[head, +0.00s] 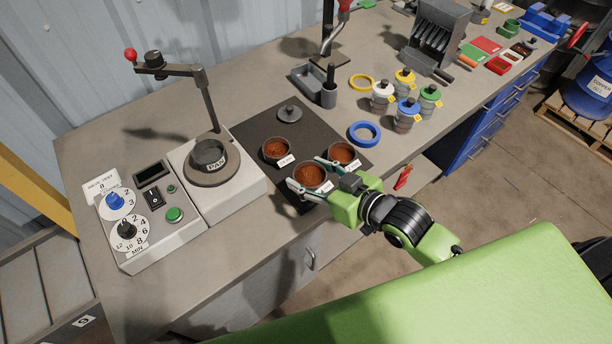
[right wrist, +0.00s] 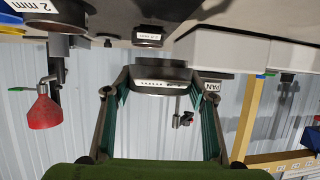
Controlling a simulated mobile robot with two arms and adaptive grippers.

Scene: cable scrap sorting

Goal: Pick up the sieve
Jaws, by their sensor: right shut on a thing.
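My right gripper (head: 310,177) is shut on a dark round sieve (head: 309,178) holding reddish-brown granules, with a finger on either side. The held sieve also shows between the fingers in the right wrist view (right wrist: 160,78), which is upside down. It looks raised clear of the bench and about level. Two other sieves with the same granules stand on the black mat (head: 258,127), one behind to the left (head: 276,150) and one to the right (head: 343,152). My left gripper is out of view.
A shaker base (head: 218,190) carries a dark pan (head: 209,153) under a clamp post. A control box (head: 150,232) is left of it. A dark lid (head: 290,113) lies on the mat. A blue ring (head: 364,133) and several bottles stand to the right.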

